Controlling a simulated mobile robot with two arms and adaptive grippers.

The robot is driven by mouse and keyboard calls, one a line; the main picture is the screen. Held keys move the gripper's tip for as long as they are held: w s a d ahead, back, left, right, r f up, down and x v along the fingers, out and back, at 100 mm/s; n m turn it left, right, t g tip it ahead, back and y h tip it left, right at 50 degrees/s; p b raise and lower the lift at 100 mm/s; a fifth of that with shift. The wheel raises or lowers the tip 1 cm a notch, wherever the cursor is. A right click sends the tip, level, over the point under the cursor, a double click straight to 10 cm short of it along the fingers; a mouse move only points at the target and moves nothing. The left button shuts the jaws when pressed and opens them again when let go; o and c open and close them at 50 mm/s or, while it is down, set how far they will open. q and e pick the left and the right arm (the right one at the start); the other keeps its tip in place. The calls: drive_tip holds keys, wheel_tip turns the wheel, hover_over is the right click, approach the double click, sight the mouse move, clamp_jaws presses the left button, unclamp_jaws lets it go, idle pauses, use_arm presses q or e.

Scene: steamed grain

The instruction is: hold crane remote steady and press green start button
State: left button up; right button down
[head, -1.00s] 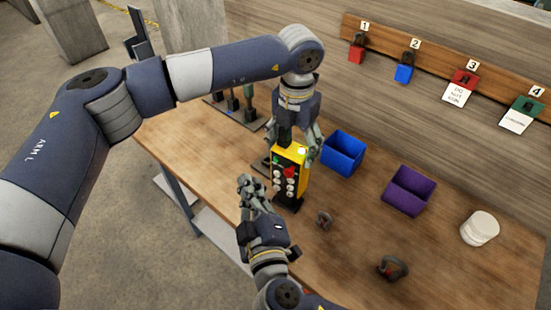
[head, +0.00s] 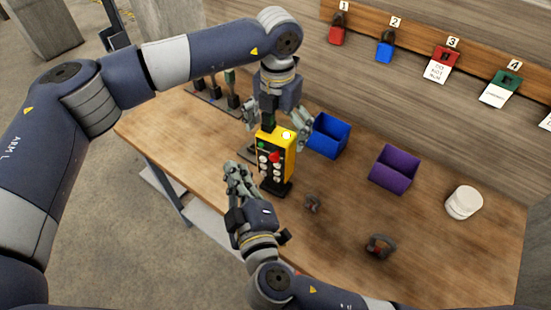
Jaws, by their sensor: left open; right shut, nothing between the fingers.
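The yellow crane remote (head: 290,150) stands upright on a dark base on the workbench. Its black front panel carries a green button (head: 262,145) at upper left, a red button (head: 275,157) and several pale buttons. My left gripper (head: 276,124) points down over the remote's top, open, with its fingers spread to either side of the remote's upper end. Whether they touch it I cannot tell. My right gripper (head: 235,170) is shut and empty, in front of and left of the remote, its fingertips apart from the green button in the picture.
A blue bin (head: 328,136) and a purple bin (head: 394,169) stand right of the remote. Two small shackles (head: 381,246) and a white round container (head: 463,202) lie further right. Numbered tags hang on the back board (head: 425,48).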

use_arm(q)
wheel_tip(320, 180, up, 12)
idle(0.6)
